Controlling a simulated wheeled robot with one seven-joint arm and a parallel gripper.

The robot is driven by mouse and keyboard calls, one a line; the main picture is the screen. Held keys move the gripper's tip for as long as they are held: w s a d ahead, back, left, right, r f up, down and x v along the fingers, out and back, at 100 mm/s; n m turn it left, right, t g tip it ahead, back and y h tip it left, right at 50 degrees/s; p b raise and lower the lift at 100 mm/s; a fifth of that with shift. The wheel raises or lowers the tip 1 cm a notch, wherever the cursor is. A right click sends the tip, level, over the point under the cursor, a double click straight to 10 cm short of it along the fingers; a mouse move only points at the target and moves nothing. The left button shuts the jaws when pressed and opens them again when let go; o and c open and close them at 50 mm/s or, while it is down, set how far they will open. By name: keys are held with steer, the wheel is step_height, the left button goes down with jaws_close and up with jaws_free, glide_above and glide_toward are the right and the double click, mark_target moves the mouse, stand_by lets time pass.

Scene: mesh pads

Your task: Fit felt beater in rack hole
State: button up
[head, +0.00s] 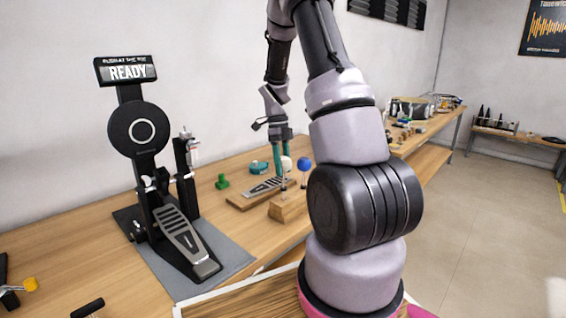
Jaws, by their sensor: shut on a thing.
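The small wooden rack (288,208) stands on the bench in the middle of the view, partly behind my arm. A white-headed felt beater (286,163) is upright above the rack's left part. A blue-headed beater (304,164) stands upright beside it on the right. My gripper (280,158), with teal fingers, points down from above and is shut on the white beater. Its fingertips are small and partly covered by the beater's head. I cannot tell whether the shaft's lower end is in a hole or just above it.
A bass drum pedal (185,235) with a round pad (139,130) and a READY sign (127,72) stands on a grey mat (236,258) at left.

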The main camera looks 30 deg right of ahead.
steer(key=shift+f, duration=1.6)
steer(key=o, duration=1.5)
steer(key=shift+c, duration=0.2)
steer(key=v, duration=1)
step_height(320, 180, up, 8)
steer(key=n+t, duration=0.2)
steer(key=n, duration=0.3)
glide_above(283, 187)
steer(key=a, duration=0.3)
steer(key=s+a+r+n+t+y, duration=0.1)
steer(key=s+a+r+n+t, duration=0.3)
steer(key=s+n, duration=0.5)
steer(key=s+a+r+n+t, duration=0.4)
steer(key=s+a+r+n, duration=0.2)
steer(key=s+r+n, duration=0.3)
steer(key=shift+s+n+t+y, duration=0.3)
steer(key=shift+s+n+y, duration=0.1)
steer(key=shift+s+n, duration=0.35)
